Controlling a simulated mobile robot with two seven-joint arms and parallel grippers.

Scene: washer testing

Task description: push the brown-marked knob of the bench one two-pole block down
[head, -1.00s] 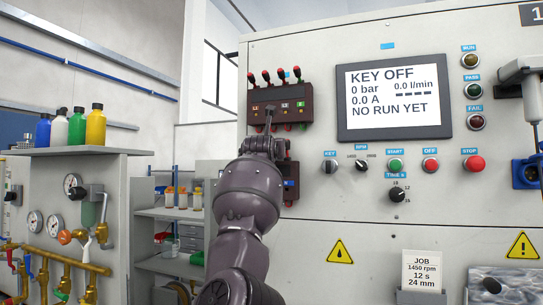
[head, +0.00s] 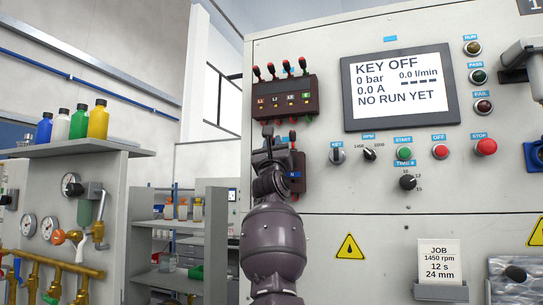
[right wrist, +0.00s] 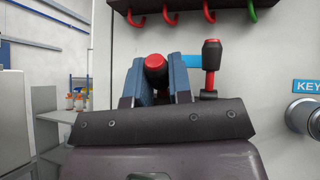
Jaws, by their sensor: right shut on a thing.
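In the right wrist view, the two blue-grey fingers (right wrist: 157,82) are shut around a red-ended knob (right wrist: 155,65), the left one of the pair. The other knob (right wrist: 211,54), dark with a red collar, stands upright and free just to the right. The brown mark is hidden behind my gripper. My left gripper is out of view.
The larger block (head: 286,98) with several red-tipped levers sits close above my gripper. The key switch (head: 337,154) is to the right, below the screen (head: 398,88) reading KEY OFF. A shelf with bottles (head: 68,150) stands at the left.

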